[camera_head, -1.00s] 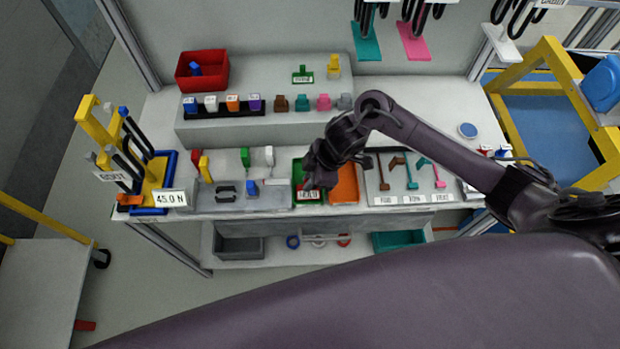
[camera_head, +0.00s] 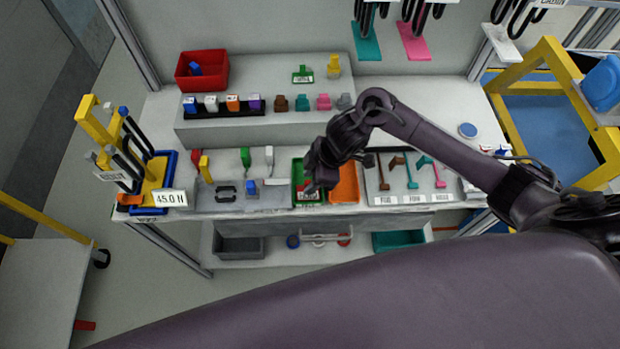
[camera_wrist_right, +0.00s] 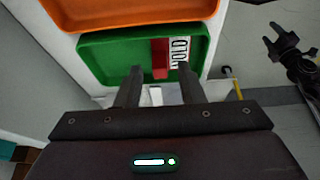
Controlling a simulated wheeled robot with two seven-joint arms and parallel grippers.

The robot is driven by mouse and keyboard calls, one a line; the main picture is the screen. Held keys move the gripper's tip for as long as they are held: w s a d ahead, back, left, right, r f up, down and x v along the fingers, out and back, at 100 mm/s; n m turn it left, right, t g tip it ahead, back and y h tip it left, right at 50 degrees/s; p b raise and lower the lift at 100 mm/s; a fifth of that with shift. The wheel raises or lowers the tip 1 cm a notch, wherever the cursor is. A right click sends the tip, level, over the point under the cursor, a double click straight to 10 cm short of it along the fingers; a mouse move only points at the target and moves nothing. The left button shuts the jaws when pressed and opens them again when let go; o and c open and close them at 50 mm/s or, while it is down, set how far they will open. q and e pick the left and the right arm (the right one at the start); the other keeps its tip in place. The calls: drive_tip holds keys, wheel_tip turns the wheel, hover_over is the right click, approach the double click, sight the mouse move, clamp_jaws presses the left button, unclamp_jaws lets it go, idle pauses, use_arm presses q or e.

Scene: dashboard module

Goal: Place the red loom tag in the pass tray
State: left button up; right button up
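The red loom tag (camera_wrist_right: 160,58) lies in the green tray (camera_wrist_right: 108,55), beside a white strip with black lettering (camera_wrist_right: 180,52) that I cannot read for sure. In the head view the green tray (camera_head: 297,172) stands near the front edge of the bench, partly hidden by my right gripper (camera_head: 310,186). In the right wrist view the right gripper's fingers (camera_wrist_right: 159,80) stand apart, with the tag beyond and between them, apparently touching neither. My left gripper is outside the head view; a dark gripper with spread fingers, apparently my left, shows in the right wrist view (camera_wrist_right: 284,42).
An orange tray (camera_head: 345,184) adjoins the green tray on the right. A grey board with several coloured parts (camera_head: 410,180) lies further right. A grey plate (camera_head: 240,198) lies to the left. A red bin (camera_head: 203,70) stands on the raised shelf at the back.

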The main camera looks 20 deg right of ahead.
drive_tip(key=v, duration=1.1)
